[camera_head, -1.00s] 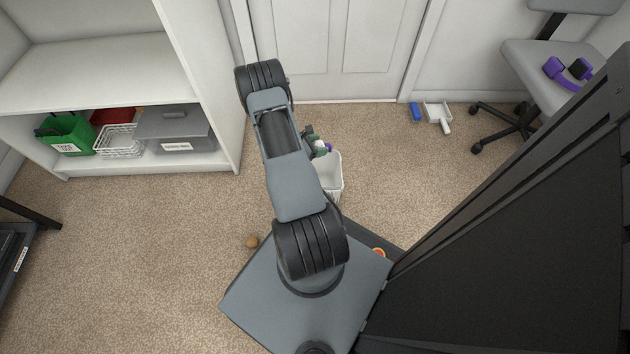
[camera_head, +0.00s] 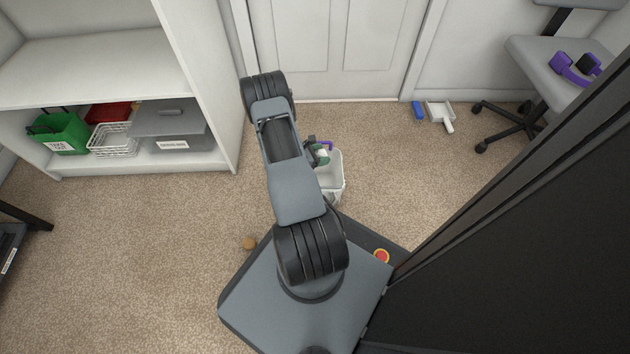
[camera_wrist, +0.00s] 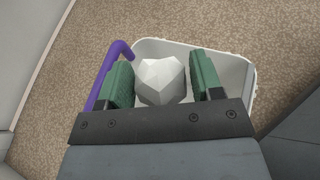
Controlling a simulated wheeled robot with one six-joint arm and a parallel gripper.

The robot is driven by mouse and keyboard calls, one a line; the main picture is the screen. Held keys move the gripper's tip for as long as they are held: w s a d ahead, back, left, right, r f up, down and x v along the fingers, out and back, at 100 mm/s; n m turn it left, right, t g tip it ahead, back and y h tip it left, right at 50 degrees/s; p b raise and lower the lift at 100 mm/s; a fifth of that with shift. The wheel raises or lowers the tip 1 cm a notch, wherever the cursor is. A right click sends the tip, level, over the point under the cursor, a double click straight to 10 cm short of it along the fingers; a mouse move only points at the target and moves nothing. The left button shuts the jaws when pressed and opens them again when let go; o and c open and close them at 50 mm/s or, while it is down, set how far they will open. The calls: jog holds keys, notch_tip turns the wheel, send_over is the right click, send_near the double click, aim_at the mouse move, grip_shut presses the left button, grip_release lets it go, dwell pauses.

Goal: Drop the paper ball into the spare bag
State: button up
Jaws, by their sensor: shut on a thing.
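The paper ball (camera_wrist: 162,80) is a white faceted lump in the wrist view. It sits between the two green finger pads of my gripper (camera_wrist: 163,82), which is shut on it. The gripper and ball are over the mouth of a white bin (camera_wrist: 242,72). I cannot tell how deep the ball is relative to the rim. In the head view my gripper (camera_head: 321,154) shows beside my arm, at the bin (camera_head: 333,187); the ball is not clear there.
A purple bar (camera_wrist: 108,72) rises by the bin's left side. A white wire basket (camera_head: 112,142) and a grey lidded box (camera_head: 172,130) stand beside the green bag. Carpet at left is clear.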

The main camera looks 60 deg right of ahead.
jog(key=o, duration=1)
jog(key=p+v, duration=0.5)
jog(key=v, duration=0.9)
jog(key=shift+f, duration=0.15)
